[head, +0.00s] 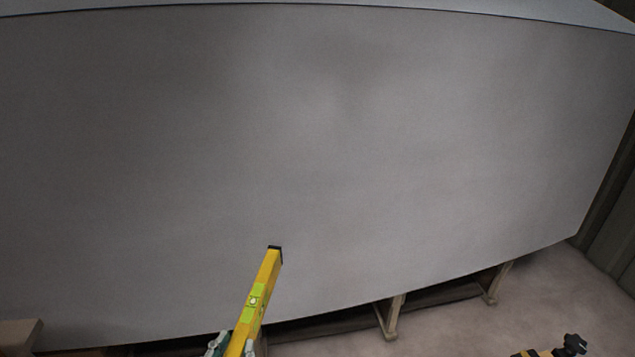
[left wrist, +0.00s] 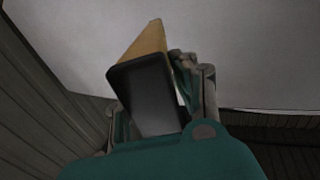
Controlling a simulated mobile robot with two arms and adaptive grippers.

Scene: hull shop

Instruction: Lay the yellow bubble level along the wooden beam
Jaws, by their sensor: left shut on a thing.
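The yellow bubble level (head: 262,285) rises from the bottom edge of the head view, tilted to the right, with a black end cap and a green vial window. My left gripper (head: 235,346) is shut on its lower part; only the fingertips show there. In the left wrist view the level's black end (left wrist: 145,92) points at the camera between the fingers of the gripper (left wrist: 165,105). A light wooden piece (head: 18,335) shows at the lower left corner of the head view; I cannot tell whether it is the wooden beam. My right gripper is out of view.
A large grey hull panel (head: 330,150) fills most of the head view, behind the level. Wooden supports (head: 391,318) stand under its lower edge. A yellow and black object with a dark knob (head: 574,344) is cut off at the lower right. Bare floor (head: 460,330) shows between.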

